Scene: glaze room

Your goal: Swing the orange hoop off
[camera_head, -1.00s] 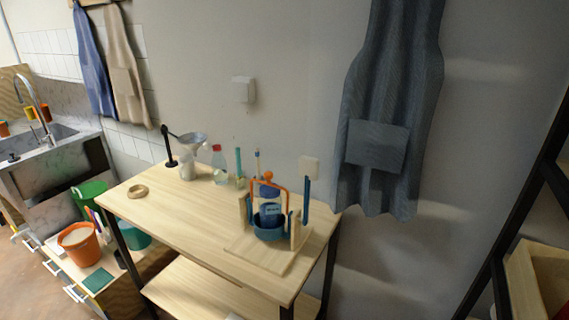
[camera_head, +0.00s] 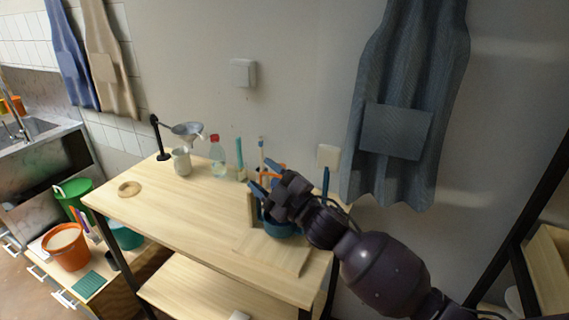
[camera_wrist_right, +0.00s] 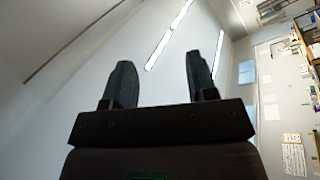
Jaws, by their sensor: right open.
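The orange hoop (camera_head: 280,168) stands at the right end of the wooden table, over a blue pot (camera_head: 278,231) on a light wooden stand (camera_head: 272,253). Only bits of the hoop's top show; my right gripper covers most of it and part of the pot. My right gripper (camera_head: 268,179) is open, its fingers pointing up and to the left in front of the hoop. I cannot tell if it touches the hoop. The right wrist view shows both fingers (camera_wrist_right: 160,82) apart with nothing between them. My left gripper is in neither view.
A wooden ring (camera_head: 130,189) lies at the left. The table's middle is clear. A grey apron (camera_head: 395,130) hangs behind.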

